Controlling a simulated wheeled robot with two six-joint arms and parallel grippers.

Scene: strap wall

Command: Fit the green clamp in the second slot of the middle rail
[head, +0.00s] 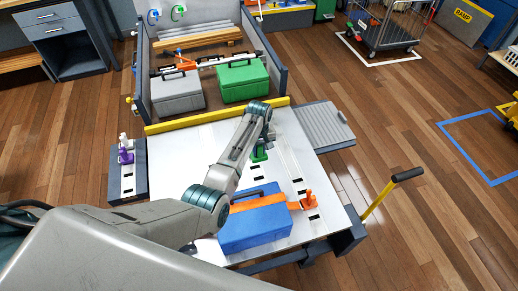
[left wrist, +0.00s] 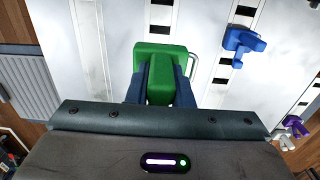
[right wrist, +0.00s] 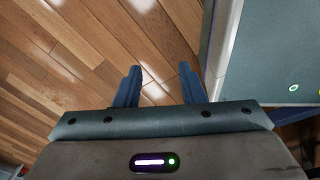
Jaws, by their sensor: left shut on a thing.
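The green clamp (left wrist: 166,58) is between the blue fingers of my left gripper (left wrist: 163,90), which is shut on it. It also shows in the head view (head: 260,152), partly behind my forearm, over the white bench top. The middle rail (left wrist: 159,17) runs beneath it, with dark slots above the clamp in the left wrist view. The clamp hides the rail below it, and I cannot tell whether its foot touches the rail. My right gripper (right wrist: 160,88) is open and empty over the wooden floor; it is not in the head view.
A blue clamp (left wrist: 242,43) sits on a neighbouring rail. An orange clamp (head: 308,201) stands at the bench's right side, beside a blue case (head: 255,228) with an orange strap. A grey case (head: 178,92) and green case (head: 243,80) stand behind the yellow edge. A purple clamp (head: 125,156) is at left.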

